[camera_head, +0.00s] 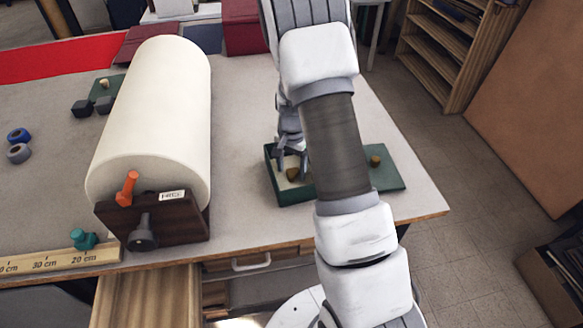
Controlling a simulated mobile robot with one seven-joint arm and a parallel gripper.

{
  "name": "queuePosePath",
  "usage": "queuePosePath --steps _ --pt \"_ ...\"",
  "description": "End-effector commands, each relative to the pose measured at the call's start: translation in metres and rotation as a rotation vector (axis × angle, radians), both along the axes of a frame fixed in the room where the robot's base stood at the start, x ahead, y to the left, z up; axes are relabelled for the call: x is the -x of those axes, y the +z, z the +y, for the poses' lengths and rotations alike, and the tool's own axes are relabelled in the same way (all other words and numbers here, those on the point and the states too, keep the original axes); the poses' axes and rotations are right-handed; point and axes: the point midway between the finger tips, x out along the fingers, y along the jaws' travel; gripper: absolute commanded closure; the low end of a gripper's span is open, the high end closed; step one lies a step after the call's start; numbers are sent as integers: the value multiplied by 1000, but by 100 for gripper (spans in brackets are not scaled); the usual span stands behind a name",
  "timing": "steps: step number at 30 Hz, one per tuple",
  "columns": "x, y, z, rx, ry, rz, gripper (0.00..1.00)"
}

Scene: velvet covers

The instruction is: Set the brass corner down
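My gripper (292,168) points down over a small green open box (297,196) with a pale inside, near the right end of the table. A brass corner (293,174) shows between or just in front of its fingertips, low in the box. I cannot tell whether the fingers touch it or whether it rests on the bottom. Another brass piece (375,160) lies on a flat green board (391,179) right of the box. My arm hides the area between box and board.
A big cream roll (160,110) on a dark wooden stand fills the table's middle left. Dark blocks (82,108), tape rolls (18,153) and a wooden ruler (45,262) lie further left. The grey tabletop (240,100) between roll and box is clear. The table's right edge is close to the board.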

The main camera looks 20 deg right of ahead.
Motion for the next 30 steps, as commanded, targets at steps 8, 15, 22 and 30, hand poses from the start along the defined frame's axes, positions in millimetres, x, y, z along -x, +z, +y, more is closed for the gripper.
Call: queuePosePath --steps 8,15,22,30 --pt "0 5 0 0 0 0 25" --pt "-2 44 0 1 2 -6 25" --pt "-1 93 0 0 1 -4 25" --pt "0 123 1 0 2 -4 25"
